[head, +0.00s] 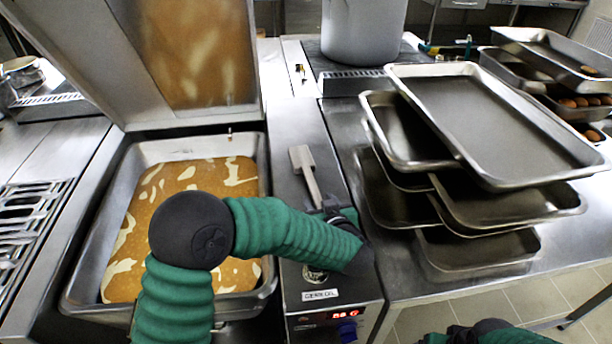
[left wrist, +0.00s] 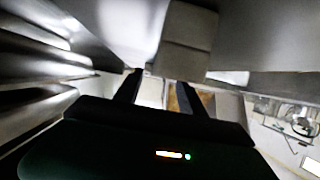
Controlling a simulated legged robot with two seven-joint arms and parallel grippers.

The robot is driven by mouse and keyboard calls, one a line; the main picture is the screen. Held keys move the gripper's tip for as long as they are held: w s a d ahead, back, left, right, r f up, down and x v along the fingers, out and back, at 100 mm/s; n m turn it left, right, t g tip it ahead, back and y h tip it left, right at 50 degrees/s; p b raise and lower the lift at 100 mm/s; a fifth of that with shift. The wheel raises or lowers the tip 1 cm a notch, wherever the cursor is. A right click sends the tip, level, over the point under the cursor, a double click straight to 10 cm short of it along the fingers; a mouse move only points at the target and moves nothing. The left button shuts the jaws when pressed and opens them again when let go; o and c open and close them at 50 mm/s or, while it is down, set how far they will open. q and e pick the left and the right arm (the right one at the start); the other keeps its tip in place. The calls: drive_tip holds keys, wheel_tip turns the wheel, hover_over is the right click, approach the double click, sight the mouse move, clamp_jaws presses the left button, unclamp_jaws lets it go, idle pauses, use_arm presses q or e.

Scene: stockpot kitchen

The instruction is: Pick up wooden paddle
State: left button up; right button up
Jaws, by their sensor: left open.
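The wooden paddle (head: 303,162) is pale, with a flat squarish end and a narrow shaft. It shows on the steel counter strip just right of the open pan. My left gripper (head: 331,205) is open at the near end of the shaft, and my green forearm hides what lies below. In the left wrist view, a grey-brown block that looks like the paddle (left wrist: 187,40) is just beyond the open fingertips (left wrist: 162,92). I cannot tell whether the shaft is between the jaws. Part of my right arm shows at the bottom edge, its jaws unclear.
Stacked steel trays (head: 500,120) stand close on the right. A large stockpot (head: 362,30) is at the back. The wide pan (head: 85,270) with yellow-brown contents and its raised lid (head: 195,50) are on the left. A control panel (head: 335,318) is in front.

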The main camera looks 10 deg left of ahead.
sight(312, 188)
use_arm(q)
drive_tip(key=x, duration=0.2)
drive_tip(key=shift+w+f, duration=0.35)
drive_tip(key=shift+w, duration=0.05)
drive_tip(key=shift+s+d+r, duration=0.1)
drive_tip(key=shift+c, duration=1.9)
clamp_jaws()
